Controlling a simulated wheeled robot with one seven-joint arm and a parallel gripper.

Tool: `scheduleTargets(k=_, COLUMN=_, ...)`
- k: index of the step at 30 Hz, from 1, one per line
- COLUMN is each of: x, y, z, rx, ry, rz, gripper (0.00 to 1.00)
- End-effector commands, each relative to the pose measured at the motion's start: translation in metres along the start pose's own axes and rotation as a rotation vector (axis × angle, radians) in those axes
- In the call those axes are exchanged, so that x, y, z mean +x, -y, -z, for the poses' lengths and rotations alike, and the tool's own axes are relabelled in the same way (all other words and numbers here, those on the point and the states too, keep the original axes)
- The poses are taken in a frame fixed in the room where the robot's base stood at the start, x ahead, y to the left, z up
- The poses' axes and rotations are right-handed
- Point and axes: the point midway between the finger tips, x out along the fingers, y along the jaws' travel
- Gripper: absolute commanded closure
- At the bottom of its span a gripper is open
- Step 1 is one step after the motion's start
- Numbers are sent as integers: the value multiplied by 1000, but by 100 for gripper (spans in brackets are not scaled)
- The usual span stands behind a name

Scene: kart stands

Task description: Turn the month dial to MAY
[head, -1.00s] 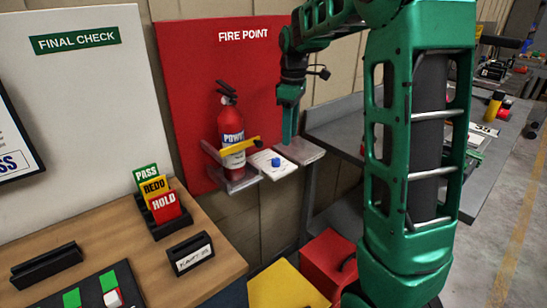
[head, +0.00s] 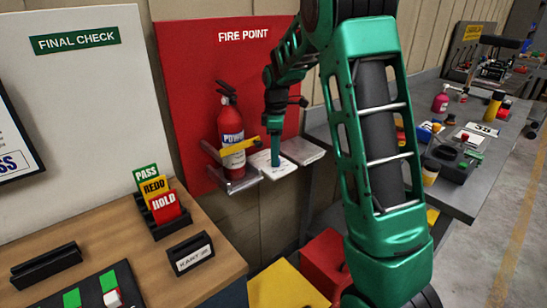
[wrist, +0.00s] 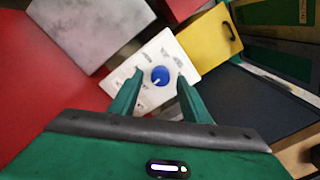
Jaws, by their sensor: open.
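The month dial is a blue round knob (wrist: 160,76) with a pale pointer mark, set in the middle of a white plate (wrist: 185,62) with small dark month labels around it. In the wrist view the labels are too blurred to read surely. The pale mark points toward the lower left of the knob. My gripper (wrist: 155,95) is open, its two green fingers on either side below the knob in the picture. In the head view my gripper (head: 275,160) is over the white plate (head: 283,170) and hides the knob. I cannot tell whether the fingers touch it.
A fire extinguisher (head: 231,125) with a yellow strap (head: 238,146) stands just left of the plate against the red board (head: 185,80). A grey shelf (head: 303,151) is to the right. Red and yellow boxes (head: 285,288) lie below.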

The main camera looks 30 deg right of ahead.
Motion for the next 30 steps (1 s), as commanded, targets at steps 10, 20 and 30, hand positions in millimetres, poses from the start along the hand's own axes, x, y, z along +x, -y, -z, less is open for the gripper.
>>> scheduleTargets(k=10, x=13, y=0, z=0, rx=0, ry=0, rz=-1, gripper=57)
scheduleTargets(k=20, x=13, y=0, z=0, rx=0, ry=0, rz=-1, gripper=98)
scheduleTargets(k=30, x=12, y=-1, z=0, rx=43, ry=-1, rz=-3, gripper=98)
